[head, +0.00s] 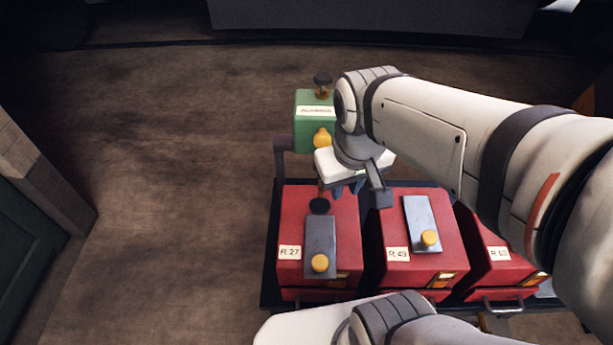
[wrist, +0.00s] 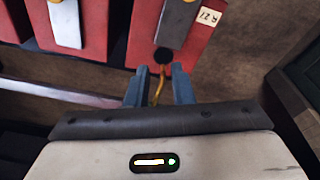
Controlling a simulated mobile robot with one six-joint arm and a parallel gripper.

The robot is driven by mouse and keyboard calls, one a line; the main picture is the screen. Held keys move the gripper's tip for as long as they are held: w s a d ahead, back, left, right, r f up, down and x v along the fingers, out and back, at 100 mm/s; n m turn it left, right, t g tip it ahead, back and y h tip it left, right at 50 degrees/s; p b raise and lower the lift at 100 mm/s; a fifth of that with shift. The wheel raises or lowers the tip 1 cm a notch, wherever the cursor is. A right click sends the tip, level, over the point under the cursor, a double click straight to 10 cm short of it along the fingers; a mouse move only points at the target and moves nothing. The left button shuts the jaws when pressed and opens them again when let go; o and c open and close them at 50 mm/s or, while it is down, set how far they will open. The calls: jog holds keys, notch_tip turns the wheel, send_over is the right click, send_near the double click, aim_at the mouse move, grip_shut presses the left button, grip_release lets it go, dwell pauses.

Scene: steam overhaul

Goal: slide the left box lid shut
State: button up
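The left box (head: 345,225) is red, labelled R 27, and stands at the left end of the rack. Its grey sliding lid (head: 321,238) has a yellow knob (head: 320,263) at the near end. A round black opening (head: 320,206) shows uncovered beyond the lid's far end. In the wrist view the lid (wrist: 177,22) and the opening (wrist: 162,55) are ahead of my gripper. My gripper (wrist: 160,70) has its two blue fingers apart, near the opening. A thin curved orange-yellow thing (wrist: 157,88) shows between the fingers, apparently touching neither; its other end is unclear.
A middle red box (head: 450,225) labelled R 49 has its own grey lid (head: 422,222) and yellow knob. A third red box (head: 490,262) is partly behind my arm. A green container (head: 308,133) with a yellow part stands behind the left box. Open floor lies left.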

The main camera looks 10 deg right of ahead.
aim_at(319, 261)
jog(key=o, duration=0.7)
jog(key=s+a+f+n+g+h+b, duration=0.2)
jog(key=a+f+n+g+h+b, duration=0.1)
jog(key=a+f+n, duration=0.5)
notch_tip(319, 261, down, 3)
jog(key=n+g+b, duration=0.1)
jog(key=b, duration=0.1)
jog(key=shift+b, duration=0.35)
jog(key=shift+g+h, duration=0.3)
jog(key=x, duration=0.7)
jog(key=shift+s+d+f+b, duration=0.2)
jog(key=shift+f+b, duration=0.15)
jog(key=shift+b, duration=0.05)
grip_shut()
